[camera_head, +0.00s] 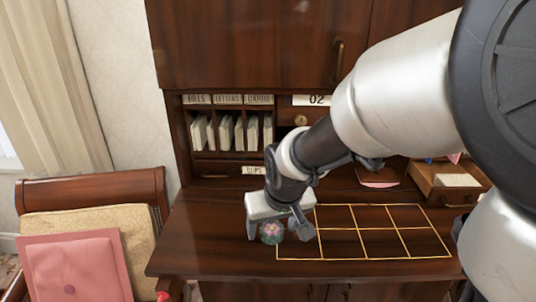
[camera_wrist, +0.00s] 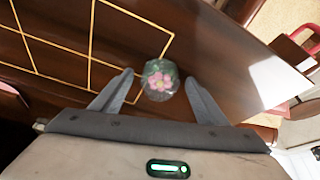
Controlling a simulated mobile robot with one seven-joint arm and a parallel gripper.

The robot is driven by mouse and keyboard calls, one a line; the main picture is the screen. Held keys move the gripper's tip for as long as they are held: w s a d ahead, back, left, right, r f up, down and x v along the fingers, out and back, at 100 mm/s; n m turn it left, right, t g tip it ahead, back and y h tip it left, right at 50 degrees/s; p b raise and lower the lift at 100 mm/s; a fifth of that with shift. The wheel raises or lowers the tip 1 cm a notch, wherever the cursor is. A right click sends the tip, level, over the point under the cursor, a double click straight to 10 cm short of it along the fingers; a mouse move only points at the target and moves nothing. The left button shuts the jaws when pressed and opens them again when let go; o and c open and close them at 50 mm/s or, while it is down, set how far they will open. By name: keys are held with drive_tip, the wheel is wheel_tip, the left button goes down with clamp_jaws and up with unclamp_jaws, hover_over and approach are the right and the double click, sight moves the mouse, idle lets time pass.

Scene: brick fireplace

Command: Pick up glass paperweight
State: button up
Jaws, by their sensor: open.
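The glass paperweight (camera_head: 271,232) is a small clear greenish dome with a pink flower inside. It sits on the dark wooden desk, at the left edge of the yellow-lined grid. My gripper (camera_head: 276,232) is low over the desk, with its fingers on either side of the paperweight. In the wrist view the paperweight (camera_wrist: 160,80) shows between and just beyond the two open fingertips (camera_wrist: 158,75). Both fingers look apart from the glass. Whether the paperweight touches the desk all around is hidden by its own body.
The yellow grid (camera_head: 361,231) lies flat on the desk (camera_head: 215,225). Behind stand cubbies with envelopes (camera_head: 230,132) and an open drawer (camera_head: 447,184) at the right. A chair (camera_head: 90,190) with a pink envelope (camera_head: 76,268) is at the left. The grid cells look empty.

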drive_tip(key=c, duration=1.3)
